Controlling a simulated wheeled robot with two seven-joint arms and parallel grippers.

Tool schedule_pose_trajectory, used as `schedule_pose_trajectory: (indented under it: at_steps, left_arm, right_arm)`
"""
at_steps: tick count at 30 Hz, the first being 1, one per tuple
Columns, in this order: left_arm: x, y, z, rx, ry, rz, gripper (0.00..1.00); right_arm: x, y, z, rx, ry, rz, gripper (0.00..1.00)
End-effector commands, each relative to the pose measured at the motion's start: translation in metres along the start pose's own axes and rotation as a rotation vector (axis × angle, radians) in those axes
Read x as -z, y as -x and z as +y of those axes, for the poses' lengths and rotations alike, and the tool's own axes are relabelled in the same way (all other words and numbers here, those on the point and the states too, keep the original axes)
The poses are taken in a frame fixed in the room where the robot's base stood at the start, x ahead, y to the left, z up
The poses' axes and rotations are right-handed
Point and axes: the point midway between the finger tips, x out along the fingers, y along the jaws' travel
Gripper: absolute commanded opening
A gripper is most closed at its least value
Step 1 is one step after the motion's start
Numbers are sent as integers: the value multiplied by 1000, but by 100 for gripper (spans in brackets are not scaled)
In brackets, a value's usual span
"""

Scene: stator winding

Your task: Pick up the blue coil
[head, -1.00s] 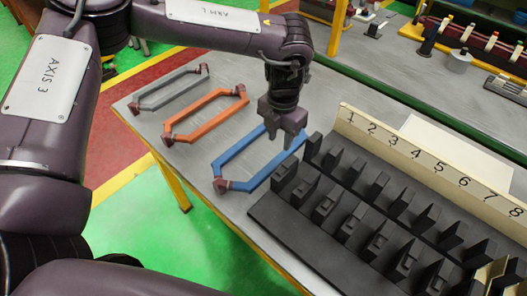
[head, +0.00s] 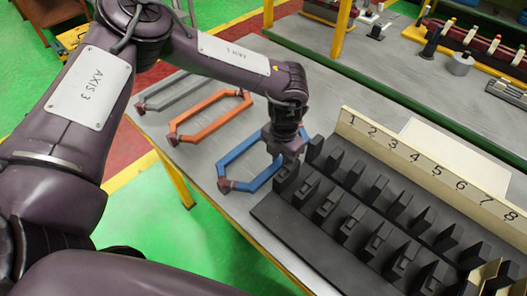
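The blue coil (head: 238,149) lies flat on the grey table, an elongated six-sided loop with dark reddish end pieces. My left gripper (head: 287,160) points down at the coil's far right end, close to the black slotted block. It hides that end of the coil. The fingertips are small and dark here, so I cannot tell whether they are open, shut or touching the coil. My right gripper is not in view.
An orange coil (head: 208,119) and a grey coil (head: 166,94) lie left of the blue one. The black slotted block (head: 330,235) with upright posts fills the right, backed by a numbered cream strip (head: 432,163).

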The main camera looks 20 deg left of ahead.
Motion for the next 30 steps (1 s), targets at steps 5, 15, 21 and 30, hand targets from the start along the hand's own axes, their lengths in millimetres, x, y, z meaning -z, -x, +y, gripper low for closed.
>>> schedule_pose_trajectory:
  at_steps: [5,15,21,30]
  left_arm:
    - [0,0,0,0,0,0,0]
    - [-1,1,0,0,0,-2,0]
    - [-1,5,0,0,1,-3,0]
    - [-2,46,0,1,0,-7,0]
  right_arm:
    - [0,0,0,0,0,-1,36]
    - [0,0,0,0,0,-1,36]
    - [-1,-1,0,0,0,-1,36]
    - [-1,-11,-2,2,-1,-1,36]
